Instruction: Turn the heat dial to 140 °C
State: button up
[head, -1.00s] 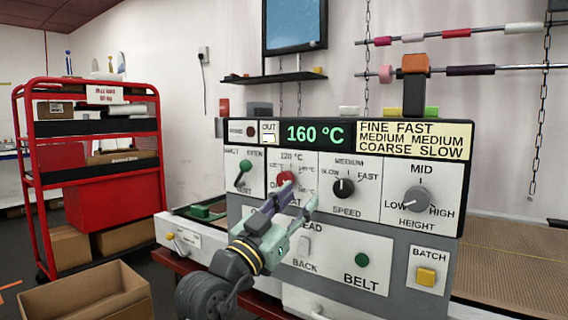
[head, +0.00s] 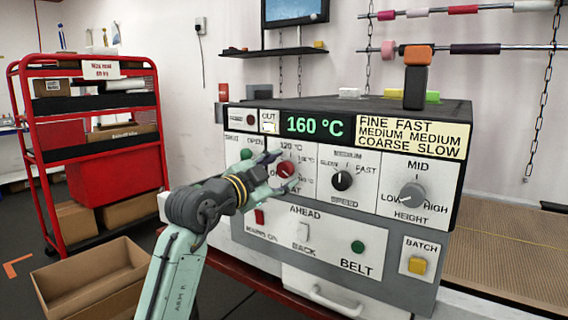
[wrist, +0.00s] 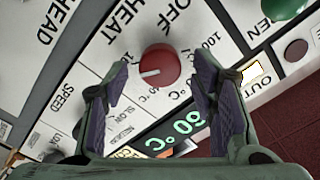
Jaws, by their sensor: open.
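The red heat dial (head: 287,170) is on the front panel of the machine. The green display (head: 314,126) above it reads 160 °C. My gripper (head: 284,174) is open in front of the dial, with one finger above it and one below. In the wrist view the dial (wrist: 159,67) shows between and just beyond the two fingertips (wrist: 161,72), with a gap on each side. Its white pointer line points towards the left finger. The printed scale around it is partly hidden by my fingers, so the mark it points at is not clear.
To the right of the dial are the black speed knob (head: 342,181) and the grey height knob (head: 411,196). Below are a red switch (head: 259,217), a white lever (head: 303,231) and a green belt button (head: 357,247). A red cart (head: 103,157) stands at the left.

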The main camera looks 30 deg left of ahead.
jog(key=shift+w, duration=0.95)
jog(key=c, duration=1.1)
jog(key=shift+c, duration=0.2)
jog(key=n+p, duration=0.1)
jog(key=n, duration=0.4)
jog(key=shift+r+n, duration=0.1)
jog(key=shift+n, duration=0.2)
jog(key=n+p, duration=0.2)
jog(key=n, duration=0.4)
jog(key=shift+a, duration=0.1)
